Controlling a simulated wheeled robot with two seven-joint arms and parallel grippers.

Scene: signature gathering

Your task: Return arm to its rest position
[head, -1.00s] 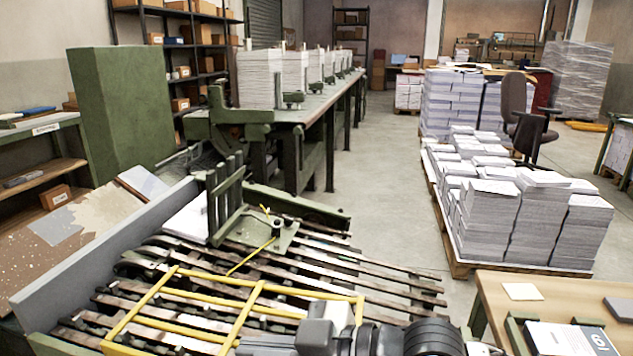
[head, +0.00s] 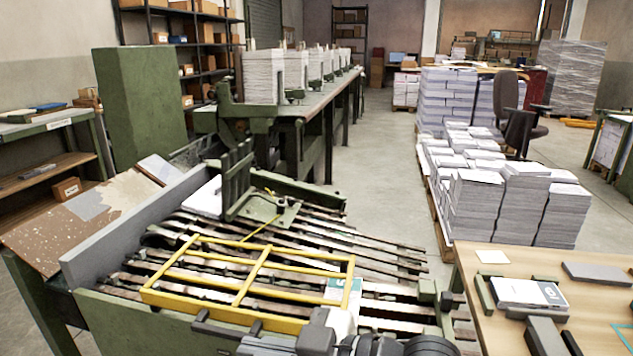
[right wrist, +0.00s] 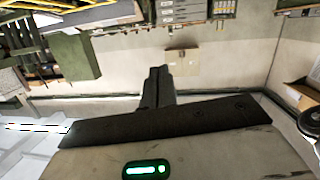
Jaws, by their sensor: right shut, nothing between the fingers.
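My right arm (head: 375,345) shows at the bottom edge of the head view, in front of the slatted machine bed and left of the wooden table. Its grey and black links are cut off by the frame, and its fingertips are hard to make out there. In the right wrist view my right gripper (right wrist: 157,75) shows as dark fingers shut together, with nothing between them. Floor and a pale wall lie beyond the fingers. My left gripper is not in view.
The slatted bed (head: 390,268) with a yellow guard frame (head: 262,262) lies close ahead. A white and teal booklet (head: 343,292) is at the guard's right end. The wooden table (head: 470,262) at right holds a booklet (head: 528,292) and grey blocks. Paper stacks (head: 500,205) stand beyond; the aisle is clear.

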